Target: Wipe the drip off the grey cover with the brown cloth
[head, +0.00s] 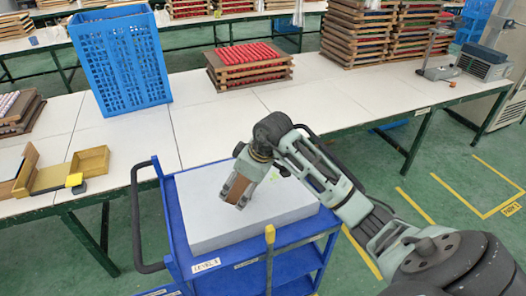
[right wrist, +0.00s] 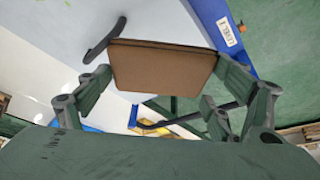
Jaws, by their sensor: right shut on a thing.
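The grey cover (head: 205,232) is a pale flat slab on top of the blue cart. My right gripper (head: 236,195) is above its middle, pointing down, shut on the brown cloth (head: 239,186). In the right wrist view the cloth (right wrist: 163,68) is a folded brown pad between the two fingers. I cannot tell whether it touches the cover. A small yellow-green mark (head: 275,176) shows on the cover just right of the gripper; it may be the drip. The gripper hides part of the cover. My left gripper is not in view.
The blue cart (head: 176,215) has a dark handle at its left and a yellow-tipped stick (head: 270,236) at its front. Behind, a white table (head: 190,130) bears a blue crate (head: 120,62), stacked trays (head: 248,70) and an open wooden box (head: 90,162). Green floor lies right.

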